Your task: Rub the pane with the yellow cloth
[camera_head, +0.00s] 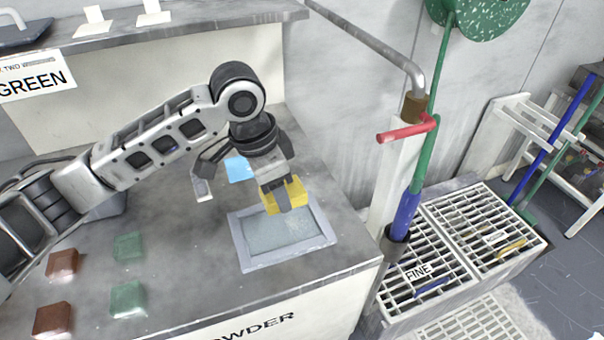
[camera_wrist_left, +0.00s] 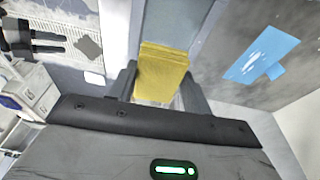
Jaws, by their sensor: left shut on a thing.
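The pane (camera_head: 270,236) is a greyish glass sheet in a pale frame, lying flat on the counter in the head view. My left gripper (camera_head: 285,200) is over the far part of the pane, shut on the yellow cloth (camera_head: 272,204). The cloth looks like a folded block and also shows between the fingers in the left wrist view (camera_wrist_left: 160,72). I cannot tell whether the cloth touches the glass. The gripper and cloth hide part of the pane's far edge. My right gripper is not in view.
Red-brown blocks (camera_head: 62,263) and green blocks (camera_head: 128,247) sit on the counter at left. A blue sheet (camera_head: 239,169) lies behind the gripper. A pipe with a red handle (camera_head: 407,131) and metal grates (camera_head: 430,262) stand right of the counter. The counter in front of the pane is clear.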

